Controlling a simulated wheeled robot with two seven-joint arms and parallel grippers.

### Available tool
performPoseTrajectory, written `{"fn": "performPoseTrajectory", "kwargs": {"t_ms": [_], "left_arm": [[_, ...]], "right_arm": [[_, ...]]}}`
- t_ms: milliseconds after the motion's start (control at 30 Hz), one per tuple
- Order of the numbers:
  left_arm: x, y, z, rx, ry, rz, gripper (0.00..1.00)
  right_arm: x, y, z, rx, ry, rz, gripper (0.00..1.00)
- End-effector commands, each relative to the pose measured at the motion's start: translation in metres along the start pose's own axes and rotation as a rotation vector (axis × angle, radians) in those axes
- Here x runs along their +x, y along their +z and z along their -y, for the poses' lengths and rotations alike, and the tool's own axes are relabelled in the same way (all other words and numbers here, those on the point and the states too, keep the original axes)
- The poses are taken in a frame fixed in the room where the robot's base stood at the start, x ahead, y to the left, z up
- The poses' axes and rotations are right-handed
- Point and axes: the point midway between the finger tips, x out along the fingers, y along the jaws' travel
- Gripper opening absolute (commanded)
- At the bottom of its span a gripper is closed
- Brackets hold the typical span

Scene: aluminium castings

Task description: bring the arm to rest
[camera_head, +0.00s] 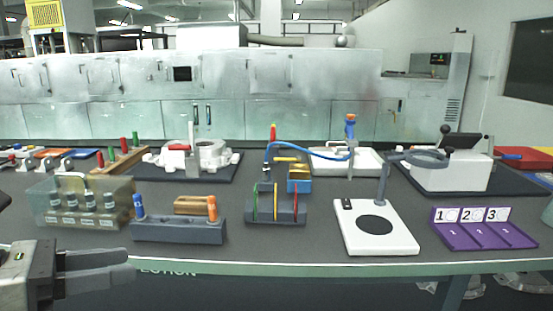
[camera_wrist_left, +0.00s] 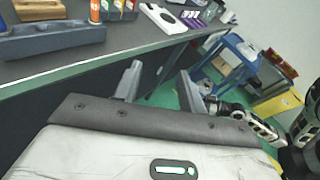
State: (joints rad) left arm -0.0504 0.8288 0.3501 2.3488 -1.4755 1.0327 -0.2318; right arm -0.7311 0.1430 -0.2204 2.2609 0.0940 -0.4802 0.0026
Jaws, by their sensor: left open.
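My left gripper (camera_head: 132,265) is at the lower left of the head view, in front of the workbench's front edge. Its two grey fingers point right, stand apart and hold nothing. In the left wrist view the open fingers (camera_wrist_left: 160,70) have only the bench side and floor behind them. The fingers appear clear of the workbench (camera_head: 300,258); the exact gap is hard to judge.
Nearest my left gripper on the bench are a clear bin (camera_head: 120,205) of cylinders and a grey block (camera_head: 178,232) with blue and orange-handled tools. Farther right are a white stand (camera_head: 385,240) and a purple numbered rack (camera_head: 480,235). A blue cart (camera_wrist_left: 238,58) stands beyond the bench.

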Motion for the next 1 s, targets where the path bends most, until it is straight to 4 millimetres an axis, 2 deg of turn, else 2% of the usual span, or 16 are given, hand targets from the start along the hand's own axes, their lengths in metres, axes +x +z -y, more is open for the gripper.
{"fn": "performPoseTrajectory", "kwargs": {"t_ms": [133,267,367,467,567,600,667,700,800,900,933,1000], "left_arm": [[0.01,0.007,0.016,-0.241,-0.124,0.148,0.41],[0.015,0.015,0.022,-0.513,-0.222,0.305,0.41],[0.016,0.017,0.017,-0.782,-0.281,0.445,0.41],[0.017,0.009,0.001,-1.137,-0.311,0.61,0.41],[0.022,-0.03,-0.025,-1.638,-0.277,0.807,0.41],[0.027,-0.058,-0.032,-1.872,-0.233,0.883,0.41],[0.036,-0.103,-0.035,-2.175,-0.149,0.964,0.41],[0.042,-0.132,-0.03,-2.347,-0.088,1.0,0.41],[0.057,-0.191,-0.007,-2.697,0.068,1.041,0.41],[0.069,-0.231,0.022,-2.938,0.206,1.039,0.41],[0.071,-0.239,0.03,2.931,-0.233,-1.014,0.41],[0.076,-0.254,0.044,2.856,-0.278,-0.948,0.41]], "right_arm": [[0.0,-0.011,-0.001,-0.007,0.003,-0.011,0.41],[-0.001,-0.018,-0.001,-0.011,0.005,-0.014,0.41],[-0.003,-0.016,-0.001,-0.011,0.008,0.002,0.41],[-0.005,-0.018,-0.001,-0.012,0.01,0.013,0.41],[-0.01,-0.022,-0.001,-0.014,0.013,0.024,0.41],[-0.012,-0.024,-0.001,-0.015,0.015,0.03,0.41],[-0.013,-0.025,-0.001,-0.016,0.017,0.035,0.41],[-0.013,-0.025,-0.001,-0.017,0.018,0.039,0.41],[-0.013,-0.026,-0.002,-0.021,0.022,0.044,0.41],[-0.012,-0.029,-0.003,-0.024,0.024,0.044,0.41],[-0.012,-0.029,-0.003,-0.024,0.025,0.044,0.41],[-0.012,-0.028,-0.003,-0.025,0.026,0.048,0.41]]}}
